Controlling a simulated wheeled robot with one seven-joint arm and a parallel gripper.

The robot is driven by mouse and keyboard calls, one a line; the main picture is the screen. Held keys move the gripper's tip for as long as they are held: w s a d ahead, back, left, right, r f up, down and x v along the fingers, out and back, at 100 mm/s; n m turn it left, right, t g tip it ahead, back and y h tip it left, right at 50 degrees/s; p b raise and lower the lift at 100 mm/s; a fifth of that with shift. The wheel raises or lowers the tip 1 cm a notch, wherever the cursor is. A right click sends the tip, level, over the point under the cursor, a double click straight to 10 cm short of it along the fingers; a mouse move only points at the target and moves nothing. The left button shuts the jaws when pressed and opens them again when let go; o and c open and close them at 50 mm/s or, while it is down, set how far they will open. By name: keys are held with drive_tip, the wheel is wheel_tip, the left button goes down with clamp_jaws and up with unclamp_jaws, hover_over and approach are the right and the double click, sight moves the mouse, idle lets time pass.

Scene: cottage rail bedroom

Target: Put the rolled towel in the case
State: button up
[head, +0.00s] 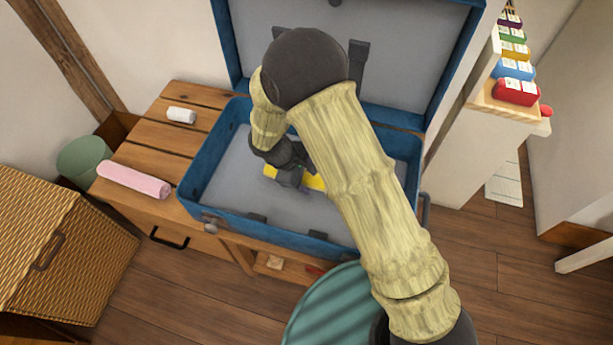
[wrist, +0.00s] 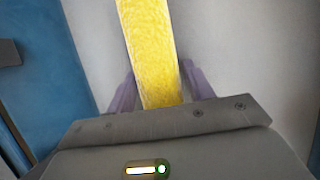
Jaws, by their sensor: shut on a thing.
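The blue case (head: 210,165) stands open on the wooden bench, its lid raised at the back and its inside grey. My gripper (head: 290,177) is down inside the case, shut on a yellow rolled towel (head: 313,182). In the wrist view the yellow roll (wrist: 148,45) runs up and away between the two purple-grey fingers of my gripper (wrist: 156,88). My arm hides part of the roll and the right part of the case. I cannot tell whether the roll touches the case floor.
A pink roll (head: 134,179) and a small white roll (head: 181,115) lie on the bench (head: 165,135) left of the case. A wicker hamper (head: 55,245), a green bin (head: 84,160) and a round teal top (head: 325,310) stand nearby. Coloured items (head: 515,91) line a shelf at right.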

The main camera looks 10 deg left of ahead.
drive_tip(key=shift+f, duration=0.1)
drive_tip(key=o, duration=1)
drive_tip(key=p+v, duration=0.3)
drive_tip(key=v, duration=0.9)
drive_tip(key=shift+p, duration=0.3)
